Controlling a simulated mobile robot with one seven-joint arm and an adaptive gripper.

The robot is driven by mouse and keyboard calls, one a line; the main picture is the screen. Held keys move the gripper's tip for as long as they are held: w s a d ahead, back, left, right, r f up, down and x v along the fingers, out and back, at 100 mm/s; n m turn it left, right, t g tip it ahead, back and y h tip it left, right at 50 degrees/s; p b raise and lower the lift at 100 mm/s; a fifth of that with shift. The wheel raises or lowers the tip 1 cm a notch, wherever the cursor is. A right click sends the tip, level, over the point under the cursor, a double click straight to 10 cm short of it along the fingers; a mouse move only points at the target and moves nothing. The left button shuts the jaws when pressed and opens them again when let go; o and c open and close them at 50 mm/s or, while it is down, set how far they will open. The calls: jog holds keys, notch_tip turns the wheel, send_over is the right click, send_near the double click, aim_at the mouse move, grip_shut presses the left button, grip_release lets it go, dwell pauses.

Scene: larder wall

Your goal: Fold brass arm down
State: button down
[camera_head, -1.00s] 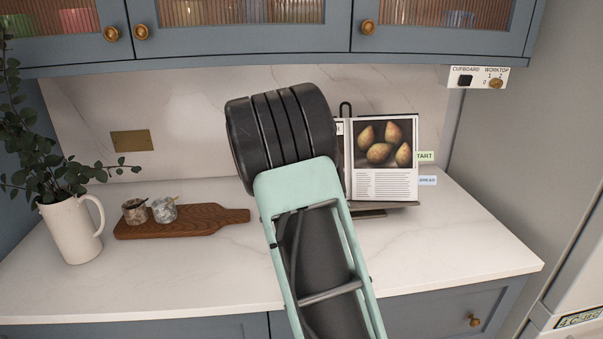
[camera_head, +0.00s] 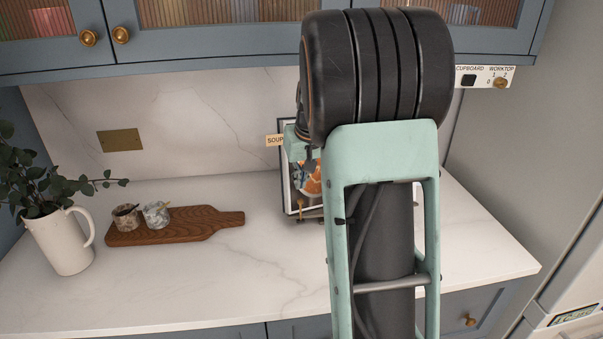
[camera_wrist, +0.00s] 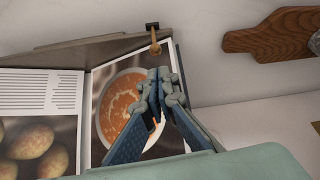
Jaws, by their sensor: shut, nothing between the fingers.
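A short brass arm (camera_wrist: 154,44) shows in the wrist view at the ledge of the book stand (camera_wrist: 95,50), with a dark block at its end. It points toward the open cookbook's soup page (camera_wrist: 103,88). My gripper (camera_wrist: 158,80) is shut and empty, in front of that page. Its fingertips are close to the brass arm; I cannot tell whether they touch. My gripper (camera_head: 310,158) is mostly hidden there.
A wooden board (camera_head: 180,228) with two small pots lies on the worktop (camera_head: 240,275) to the left, beside a white jug (camera_head: 62,243) of leaves. A switch panel (camera_head: 486,77) is at the right.

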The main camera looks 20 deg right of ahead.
jog(key=x, duration=0.5)
jog(key=shift+w+f, duration=0.1)
jog(key=shift+f, duration=0.1)
jog(key=shift+f, duration=0.1)
jog(key=shift+b, duration=0.3)
